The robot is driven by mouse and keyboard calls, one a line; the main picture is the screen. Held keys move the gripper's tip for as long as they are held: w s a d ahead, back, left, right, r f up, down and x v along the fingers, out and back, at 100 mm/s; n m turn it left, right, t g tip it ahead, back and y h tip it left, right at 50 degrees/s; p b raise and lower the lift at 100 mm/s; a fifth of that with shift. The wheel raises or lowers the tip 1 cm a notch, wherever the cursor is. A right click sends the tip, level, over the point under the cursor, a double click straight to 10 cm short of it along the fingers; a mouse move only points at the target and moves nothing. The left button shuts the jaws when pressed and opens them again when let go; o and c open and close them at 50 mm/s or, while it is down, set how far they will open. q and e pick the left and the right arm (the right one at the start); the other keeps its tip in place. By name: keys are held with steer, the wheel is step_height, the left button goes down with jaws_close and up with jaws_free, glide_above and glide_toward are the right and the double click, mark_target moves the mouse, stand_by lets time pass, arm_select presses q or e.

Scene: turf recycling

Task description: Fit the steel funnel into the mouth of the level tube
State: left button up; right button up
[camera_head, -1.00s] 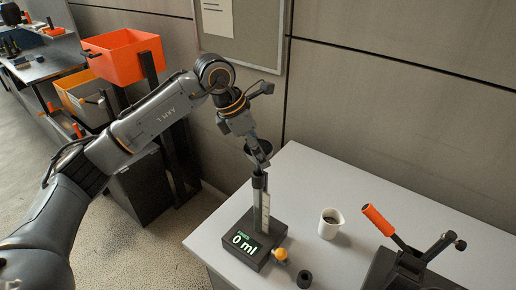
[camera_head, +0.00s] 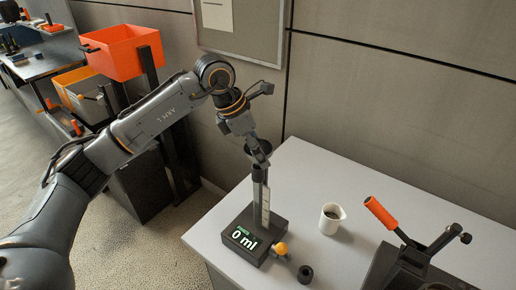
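My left gripper (camera_head: 255,145) reaches in from the left and points down over the level tube. It is shut on the dark steel funnel (camera_head: 262,157), which the fingers partly hide. The funnel is upright, directly above the top of the level tube (camera_head: 265,205). The tube stands upright on a black base (camera_head: 255,240) whose display reads 0 ml. The spout meets or overlaps the tube's top in this view; I cannot tell whether it is inside the mouth. My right gripper is not in view.
A white cup (camera_head: 332,218) with dark contents stands right of the base. An orange knob (camera_head: 281,249) and a small black ring (camera_head: 305,274) are near the base. A black device with an orange handle (camera_head: 381,212) is at right. Orange bins (camera_head: 122,52) stand at left.

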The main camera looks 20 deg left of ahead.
arm_select(q)
steer(key=shift+f, duration=0.3)
steer(key=o, duration=1.2)
steer(key=v, duration=1.2)
